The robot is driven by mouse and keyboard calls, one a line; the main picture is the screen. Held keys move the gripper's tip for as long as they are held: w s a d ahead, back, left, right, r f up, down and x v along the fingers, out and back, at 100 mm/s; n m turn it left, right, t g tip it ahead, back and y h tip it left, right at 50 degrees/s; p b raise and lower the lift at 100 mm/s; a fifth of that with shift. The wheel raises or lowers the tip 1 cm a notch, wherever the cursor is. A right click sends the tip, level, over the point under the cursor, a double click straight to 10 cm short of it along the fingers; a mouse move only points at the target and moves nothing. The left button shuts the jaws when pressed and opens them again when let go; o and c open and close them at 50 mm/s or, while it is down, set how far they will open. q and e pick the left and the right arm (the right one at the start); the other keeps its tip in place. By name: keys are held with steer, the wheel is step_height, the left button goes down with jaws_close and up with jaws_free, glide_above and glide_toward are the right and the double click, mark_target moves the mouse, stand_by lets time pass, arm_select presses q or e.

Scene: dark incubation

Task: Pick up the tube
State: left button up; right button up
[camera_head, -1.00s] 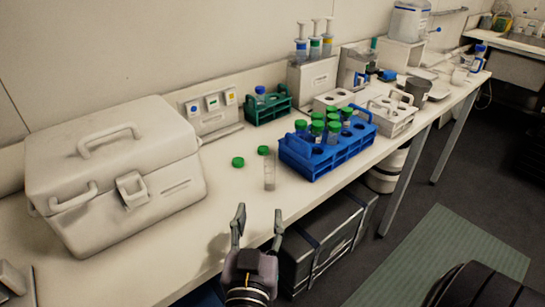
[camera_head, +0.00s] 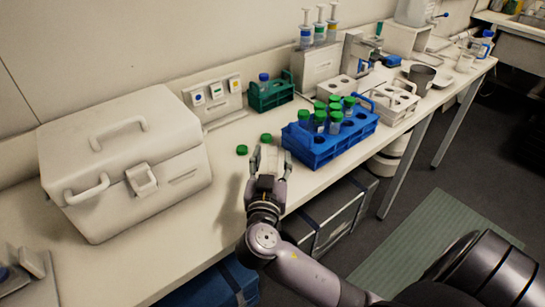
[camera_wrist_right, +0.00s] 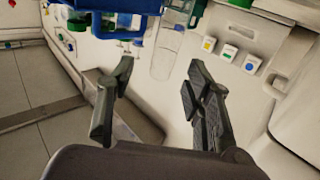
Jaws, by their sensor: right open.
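In the head view my right gripper (camera_head: 270,154) is over the front part of the bench and largely hides the tube. I cannot tell whether either finger touches it. My left gripper is not in view.
A blue rack (camera_head: 318,158) with several green-capped tubes stands close on the right. A large white case (camera_head: 105,180) stands on the left. A green rack (camera_head: 268,96) is farther back.

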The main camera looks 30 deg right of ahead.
mark_target(272, 150)
steer(key=p+x, duration=0.1)
steer(key=x, duration=0.3)
steer(key=shift+w+a+r, duration=0.1)
steer(key=shift+r, duration=0.05)
steer(key=shift+w, duration=0.2)
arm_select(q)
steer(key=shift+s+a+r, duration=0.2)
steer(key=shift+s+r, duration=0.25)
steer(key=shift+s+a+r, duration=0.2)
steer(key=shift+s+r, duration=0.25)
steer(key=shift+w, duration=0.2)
arm_select(e)
steer(key=c, duration=0.9)
